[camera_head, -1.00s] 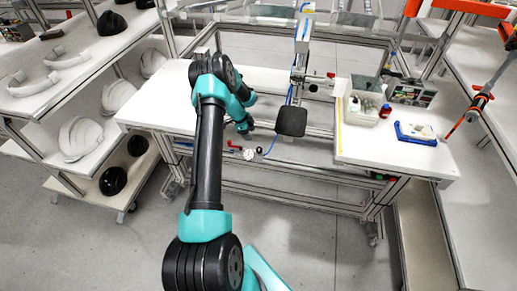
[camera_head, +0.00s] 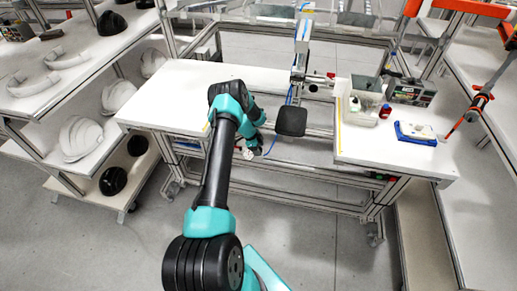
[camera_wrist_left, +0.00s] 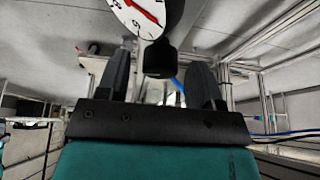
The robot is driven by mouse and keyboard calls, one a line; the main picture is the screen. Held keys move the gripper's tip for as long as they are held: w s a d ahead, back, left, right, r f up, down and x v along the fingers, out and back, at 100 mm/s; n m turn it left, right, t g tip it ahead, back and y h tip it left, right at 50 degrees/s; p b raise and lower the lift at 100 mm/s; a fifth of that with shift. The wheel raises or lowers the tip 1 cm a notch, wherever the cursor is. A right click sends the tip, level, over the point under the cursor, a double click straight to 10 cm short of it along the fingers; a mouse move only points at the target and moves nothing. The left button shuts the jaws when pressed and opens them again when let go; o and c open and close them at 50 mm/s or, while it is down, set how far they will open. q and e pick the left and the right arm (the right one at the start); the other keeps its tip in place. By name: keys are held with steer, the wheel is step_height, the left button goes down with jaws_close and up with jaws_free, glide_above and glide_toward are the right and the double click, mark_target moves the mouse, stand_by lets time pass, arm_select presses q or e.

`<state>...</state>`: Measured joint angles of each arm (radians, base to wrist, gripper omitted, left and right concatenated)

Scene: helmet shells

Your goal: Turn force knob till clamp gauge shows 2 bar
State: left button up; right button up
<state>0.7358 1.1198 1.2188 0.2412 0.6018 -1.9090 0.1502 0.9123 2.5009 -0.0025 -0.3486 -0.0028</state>
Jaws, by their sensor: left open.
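The clamp gauge (camera_wrist_left: 145,14) fills the top of the left wrist view as a white dial with a red needle, cut off by the frame edge; I cannot tell its reading for sure. A black block that looks like the force knob (camera_wrist_left: 158,58) sits just below the dial. My left gripper (camera_wrist_left: 160,64) is open, with one finger on each side of this knob in the picture; contact does not show. In the head view my left gripper (camera_head: 252,148) is at the table's front gap and mostly hides the gauge. My right gripper is not in view.
A black pad (camera_head: 291,121) stands just right of my gripper, with a blue hose (camera_head: 272,143) beside it. The white tabletop (camera_head: 165,98) lies left. Helmet shelves (camera_head: 82,137) stand at far left.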

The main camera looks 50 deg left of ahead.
arm_select(q)
steer(key=c, duration=0.9)
steer(key=shift+n, duration=0.3)
steer(key=n+t+y, duration=0.1)
steer(key=n, duration=0.2)
steer(key=shift+d+n, duration=0.1)
steer(key=shift+n, duration=0.3)
steer(key=n+y, duration=0.2)
steer(key=n, duration=0.2)
steer(key=shift+t, duration=0.3)
steer(key=shift+n, duration=0.5)
steer(key=o, duration=0.9)
